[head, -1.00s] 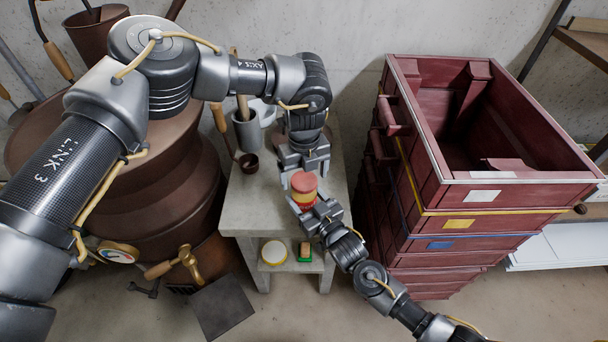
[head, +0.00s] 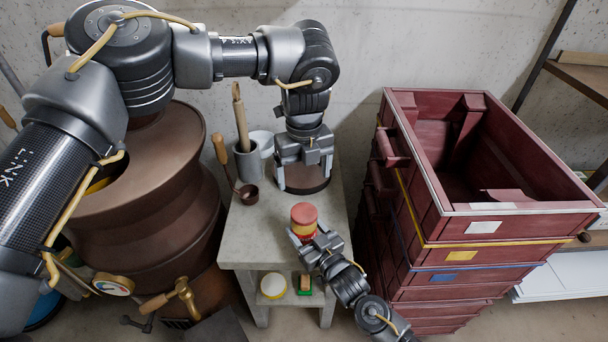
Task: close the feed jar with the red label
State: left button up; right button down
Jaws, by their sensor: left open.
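The feed jar (head: 304,230) has a red and yellow body and a red lid (head: 304,212) on its top. It stands upright near the front of the grey bench (head: 255,240). My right gripper (head: 305,237) comes from the lower right and is shut around the jar's lower part, hiding some of it. My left gripper (head: 304,170) is open and empty, behind the jar and apart from it, over a dark round object (head: 306,186) at the back of the bench. The label's detail is too small to read.
A stack of dark red crates (head: 440,240) stands close on the right. A grey pot with tools (head: 246,160) and a small brown cup (head: 249,194) are at the bench's left. A yellow-rimmed round item (head: 273,286) sits on the lower shelf. A large brown vessel (head: 150,190) stands left.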

jog(key=shift+c, duration=1.3)
grip_release()
jog(key=shift+s+d+f, duration=0.1)
jog(key=shift+s+d, duration=0.2)
jog(key=shift+s, duration=0.2)
jog(key=b+v, duration=0.1)
jog(key=v, duration=0.8)
jog(key=shift+s+d+b, duration=0.2)
jog(key=shift+s+b, duration=0.1)
